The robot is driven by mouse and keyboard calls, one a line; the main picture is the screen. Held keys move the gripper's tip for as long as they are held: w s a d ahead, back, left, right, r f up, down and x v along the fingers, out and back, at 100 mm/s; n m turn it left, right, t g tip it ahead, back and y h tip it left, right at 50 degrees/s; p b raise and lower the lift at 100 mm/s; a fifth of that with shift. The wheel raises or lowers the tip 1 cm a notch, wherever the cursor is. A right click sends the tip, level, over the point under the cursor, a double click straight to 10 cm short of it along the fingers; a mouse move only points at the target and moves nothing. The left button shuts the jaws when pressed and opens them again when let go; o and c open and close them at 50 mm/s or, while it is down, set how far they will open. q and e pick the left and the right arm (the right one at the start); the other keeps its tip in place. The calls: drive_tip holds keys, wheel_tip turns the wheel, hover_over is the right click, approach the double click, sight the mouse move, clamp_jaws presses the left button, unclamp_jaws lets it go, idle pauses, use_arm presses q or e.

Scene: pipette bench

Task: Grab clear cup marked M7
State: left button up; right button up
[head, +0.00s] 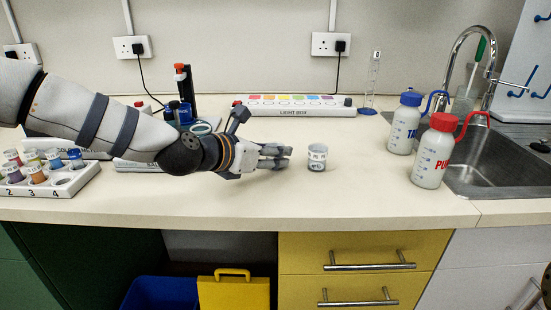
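A small clear cup (317,158) with a dark marking stands upright on the bench, right of my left gripper. The marking is too small to read with certainty. My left gripper (270,150) reaches in from the left, low over the bench. Its fingers are spread, with one raised and the others pointing right toward the cup. It is empty, with a small gap between its fingertips and the cup. My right gripper is not in view.
Two bottles, blue-capped (404,125) and red-capped (433,155), stand by the sink (490,165) at right. A light box (295,105) and a clear cylinder (372,80) stand behind. A numbered rack (45,188) of colored cups is at left. Bench in front of the cup is clear.

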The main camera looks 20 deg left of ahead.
use_arm(q)
drive_tip(key=shift+r, duration=0.1)
drive_tip(key=c, duration=0.7)
